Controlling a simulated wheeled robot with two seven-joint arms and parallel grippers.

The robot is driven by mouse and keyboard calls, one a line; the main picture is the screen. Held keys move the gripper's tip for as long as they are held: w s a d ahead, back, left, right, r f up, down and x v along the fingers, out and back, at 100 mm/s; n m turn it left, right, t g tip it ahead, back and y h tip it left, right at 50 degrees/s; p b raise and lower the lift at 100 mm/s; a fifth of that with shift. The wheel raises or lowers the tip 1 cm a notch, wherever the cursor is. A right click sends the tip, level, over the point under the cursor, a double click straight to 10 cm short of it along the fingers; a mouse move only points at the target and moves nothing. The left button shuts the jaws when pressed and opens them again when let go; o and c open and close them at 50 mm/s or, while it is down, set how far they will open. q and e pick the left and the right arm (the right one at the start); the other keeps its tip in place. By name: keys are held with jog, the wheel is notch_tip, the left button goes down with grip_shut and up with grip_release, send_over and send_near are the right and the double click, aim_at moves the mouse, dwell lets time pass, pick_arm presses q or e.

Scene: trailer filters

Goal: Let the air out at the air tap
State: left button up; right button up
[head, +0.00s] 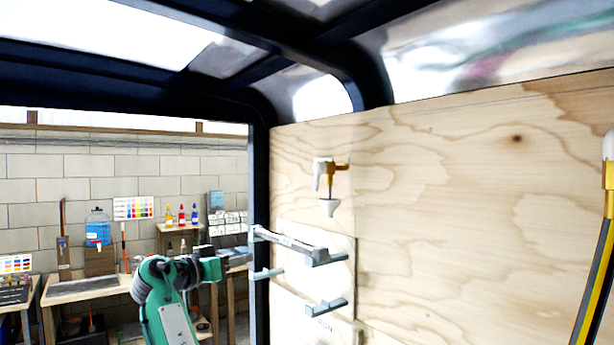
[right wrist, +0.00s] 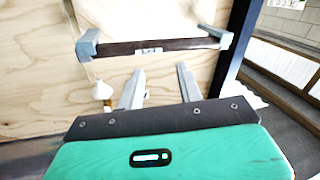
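The air tap (head: 328,180) is on the plywood wall in the head view. It has a brass-coloured body, a white lever and a pale cone below it. A pale cone (right wrist: 103,90), probably the tap's, also shows left of my fingers in the right wrist view. My right gripper (right wrist: 158,82) is open there, its two grey fingers apart with nothing between them. In the head view its green arm (head: 163,290) reaches up left of the tap, apart from it. The exact finger position is hard to make out there. My left gripper is not in view.
A bar on grey brackets (head: 325,258) juts from the wall below the tap; a dark bar (right wrist: 150,47) between brackets shows beyond my fingers. Lower brackets (head: 327,306) stick out too. A dark frame post (head: 261,200) edges the opening. A yellow-black hose (head: 598,265) hangs right.

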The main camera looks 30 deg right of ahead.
jog(key=s+r+m+g+h+p, duration=0.15)
jog(key=s+r+m, duration=0.3)
jog(key=r, duration=0.45)
jog(key=s+r+m+g, duration=0.3)
jog(key=s+r, duration=0.3)
jog(key=r, duration=0.2)
jog(key=p, duration=0.7)
send_near(314, 185)
jog(key=d, duration=0.7)
jog(key=shift+w+d+r, duration=0.1)
jog(key=shift+w+r, duration=0.1)
jog(key=shift+r, duration=0.1)
jog(key=shift+d+f, duration=0.1)
jog(key=shift+d, duration=0.3)
grip_shut()
